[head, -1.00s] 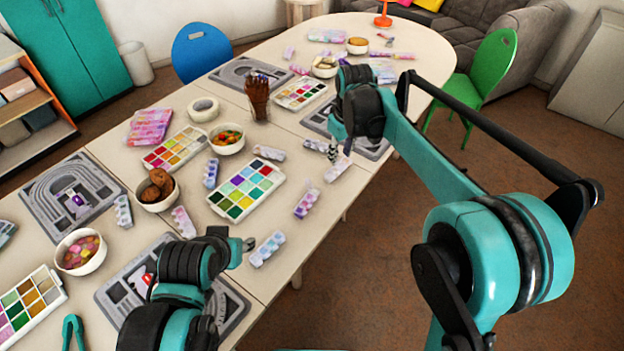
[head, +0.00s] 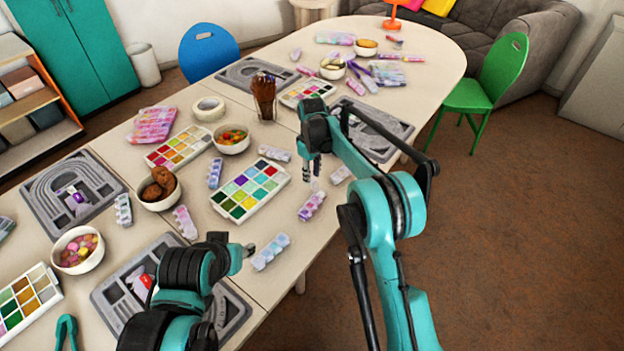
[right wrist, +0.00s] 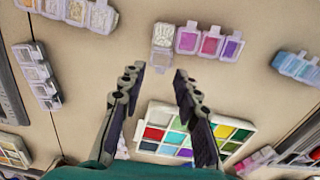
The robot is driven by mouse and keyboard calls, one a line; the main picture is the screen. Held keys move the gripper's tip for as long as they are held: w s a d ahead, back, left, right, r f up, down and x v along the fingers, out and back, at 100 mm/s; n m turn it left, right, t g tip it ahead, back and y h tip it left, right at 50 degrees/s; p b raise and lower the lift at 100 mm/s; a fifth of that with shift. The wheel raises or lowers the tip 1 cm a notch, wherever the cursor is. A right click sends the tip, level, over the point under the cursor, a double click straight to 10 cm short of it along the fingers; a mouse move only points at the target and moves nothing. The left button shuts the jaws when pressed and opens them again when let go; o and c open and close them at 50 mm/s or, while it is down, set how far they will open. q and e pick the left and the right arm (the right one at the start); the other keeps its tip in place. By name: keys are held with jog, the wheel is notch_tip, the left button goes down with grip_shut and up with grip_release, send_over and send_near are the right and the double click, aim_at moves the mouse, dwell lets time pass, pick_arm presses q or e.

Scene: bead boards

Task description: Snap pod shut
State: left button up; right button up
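The bead pod is a strip with pink and purple compartments. In the right wrist view the pod (right wrist: 210,43) lies just beyond my fingertips, and a clear lid (right wrist: 162,36) at its left end stands raised. In the head view the pod (head: 311,206) lies near the table's right edge, with the raised lid at its far end. My right gripper (head: 312,174) is above and just behind that end; in the right wrist view its fingers (right wrist: 159,76) are apart with nothing between them. My left gripper (head: 248,249) hovers at the lower middle; its fingers are too small to judge.
A bead palette (head: 219,207) lies left of the pod. The table edge is close on the right.

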aim_at(315, 185)
jog(key=shift+f, duration=0.5)
grip_shut()
jog(key=shift+d, duration=0.15)
jog(key=shift+s+d+r+t+y, duration=0.15)
jog(key=shift+s+d+t+y, duration=0.2)
jog(key=shift+y, duration=0.35)
jog(key=shift+s+d+t+y, duration=0.15)
jog(key=shift+d+t+y, duration=0.3)
jog(key=shift+y, duration=0.25)
jog(key=shift+s+d+t+y+b, duration=0.25)
jog(key=shift+d+t+y+b, duration=0.15)
jog(key=shift+y, duration=0.3)
jog(key=shift+s+d+t+y+b, duration=0.25)
jog(key=shift+t+y, duration=0.25)
jog(key=shift+y, duration=0.2)
jog(key=shift+f, duration=0.2)
